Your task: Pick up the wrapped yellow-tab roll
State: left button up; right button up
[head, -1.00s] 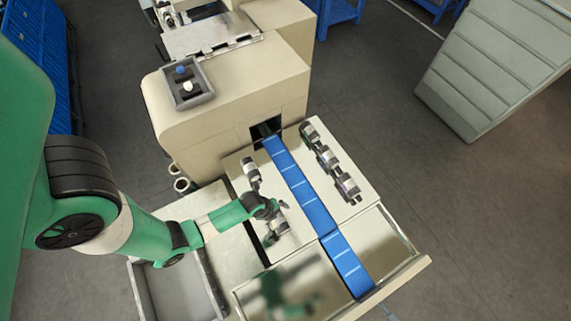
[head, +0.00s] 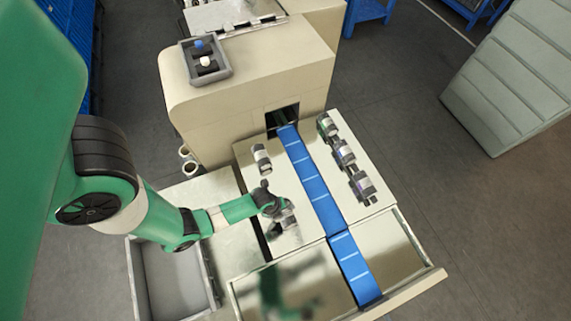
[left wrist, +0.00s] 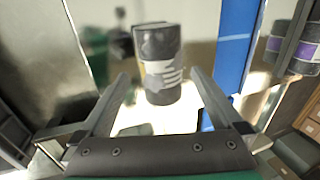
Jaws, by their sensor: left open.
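Two dark-and-pale rolls sit left of the blue belt in the head view. One roll (head: 261,159) stands farther back. The other roll (head: 289,222) is beside my left gripper (head: 280,206), which partly hides it. In the left wrist view my left gripper (left wrist: 158,88) is open, with a finger to either side. A dark roll (left wrist: 160,60) with pale stripes and a small yellowish patch on its left edge shows ahead between the fingers. My right gripper is not in view.
The blue belt (head: 318,192) runs from the beige machine (head: 240,100) to the front edge. Several rolls stand right of it (head: 344,152); one with a purple band shows in the left wrist view (left wrist: 274,44). A grey tray (head: 137,285) is at lower left.

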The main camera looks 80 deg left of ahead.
aim_at(284, 212)
pick_arm(q)
jog(key=b+x, duration=0.1)
jog(key=x, duration=0.1)
jog(key=shift+w+f, duration=0.1)
jog(key=shift+f, duration=0.25)
jog(key=shift+w+f+b, duration=0.25)
jog(key=shift+f+b, duration=0.05)
jog(key=shift+f, duration=0.4)
grip_shut()
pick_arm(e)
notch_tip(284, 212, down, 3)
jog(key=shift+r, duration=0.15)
pick_arm(q)
jog(key=shift+r, duration=0.15)
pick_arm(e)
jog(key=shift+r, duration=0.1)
